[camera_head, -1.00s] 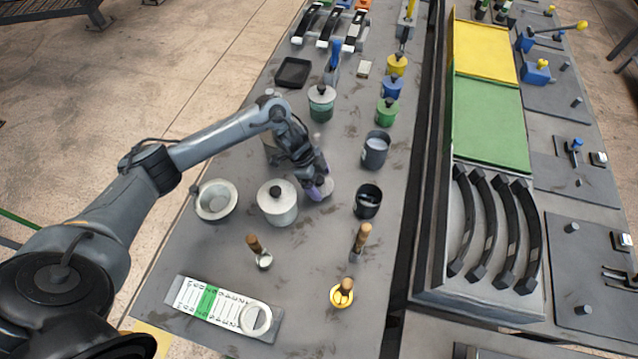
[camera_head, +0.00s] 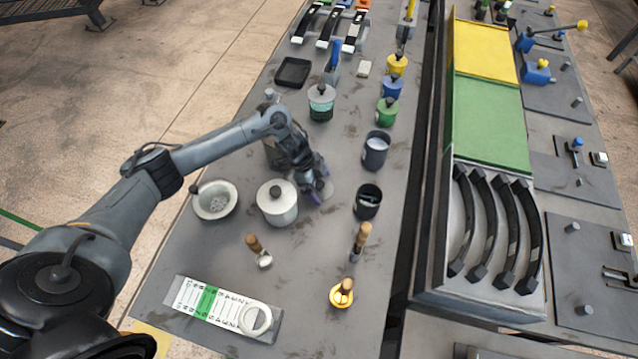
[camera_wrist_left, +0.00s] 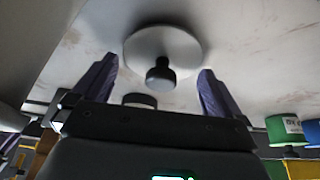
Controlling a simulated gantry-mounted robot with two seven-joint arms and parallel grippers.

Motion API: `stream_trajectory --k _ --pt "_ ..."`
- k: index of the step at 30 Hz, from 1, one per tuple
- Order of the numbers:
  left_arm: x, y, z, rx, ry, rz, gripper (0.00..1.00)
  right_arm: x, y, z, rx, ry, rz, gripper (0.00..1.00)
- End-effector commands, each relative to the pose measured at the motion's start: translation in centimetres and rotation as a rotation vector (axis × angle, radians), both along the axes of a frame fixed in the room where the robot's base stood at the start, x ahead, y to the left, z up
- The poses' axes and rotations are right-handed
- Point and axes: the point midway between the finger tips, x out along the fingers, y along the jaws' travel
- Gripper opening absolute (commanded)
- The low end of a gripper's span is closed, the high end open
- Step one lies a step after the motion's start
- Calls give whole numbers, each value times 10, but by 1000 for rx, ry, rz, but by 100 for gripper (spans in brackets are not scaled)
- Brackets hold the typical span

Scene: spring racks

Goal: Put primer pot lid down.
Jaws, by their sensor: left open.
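A pale grey round lid with a black knob (camera_wrist_left: 163,45) lies flat on the bench, knob up, in the left wrist view. In the head view it is the pale disc (camera_head: 327,188) just beside my fingers, partly hidden by them. My left gripper (camera_head: 316,192) is low over the bench there. In the left wrist view its two purple fingers (camera_wrist_left: 158,66) are spread apart with the knob between them, and neither finger touches it. My right gripper is not in view.
A black cup (camera_head: 368,202) stands to the right. Wooden-handled tools stand in front.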

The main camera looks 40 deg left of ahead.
Motion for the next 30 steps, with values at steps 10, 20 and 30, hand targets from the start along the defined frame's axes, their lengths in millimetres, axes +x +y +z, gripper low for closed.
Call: stream_trajectory --k 10,20,30 --pt "-7 19 49 1 -4 1 100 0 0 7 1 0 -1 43" --pt "-16 36 97 0 -2 1 100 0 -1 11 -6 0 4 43" --pt "-19 41 111 -1 0 1 100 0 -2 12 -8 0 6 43"
